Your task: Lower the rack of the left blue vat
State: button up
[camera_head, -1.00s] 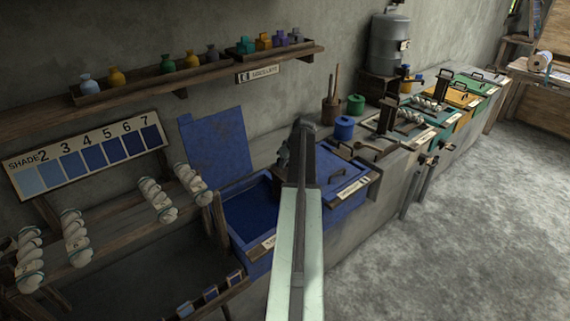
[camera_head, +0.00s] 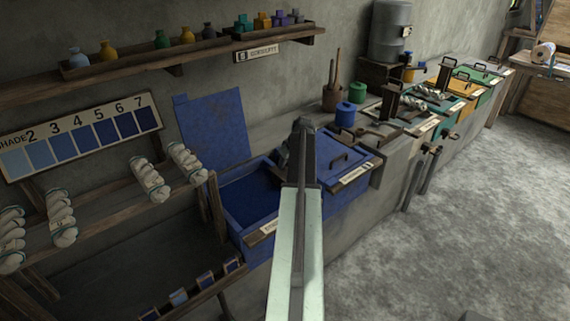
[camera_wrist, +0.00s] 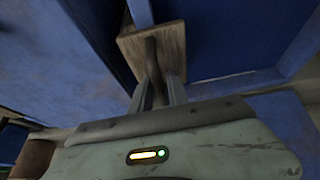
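The left blue vat (camera_head: 233,206) stands open, its lid (camera_head: 215,131) raised against the wall and dark blue liquid inside. My gripper (camera_head: 303,127) is at the vat's right side, near the neighbouring blue vat. In the wrist view, the fingers of my gripper (camera_wrist: 158,92) are apart on either side of a dark upright bar (camera_wrist: 152,58). A wooden block (camera_wrist: 174,42) is just beyond them, among blue surfaces. Whether the fingers touch the bar is unclear. My arm hides much of the vat's right side, and I cannot make out the rack clearly.
A second blue vat with a closed lid (camera_head: 352,150) stands right of the open one. Orange and green vats follow along the bench. Pale skeins (camera_head: 150,178) hang on a wooden stand at left, under a shade chart (camera_head: 82,136). The floor at right (camera_head: 460,230) is clear.

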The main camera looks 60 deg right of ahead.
jog(key=o, duration=1.4)
jog(key=shift+c, duration=0.2)
notch_tip(320, 180, up, 7)
jog(key=p, duration=0.7)
jog(key=shift+r, duration=0.2)
jog(key=shift+f, duration=0.2)
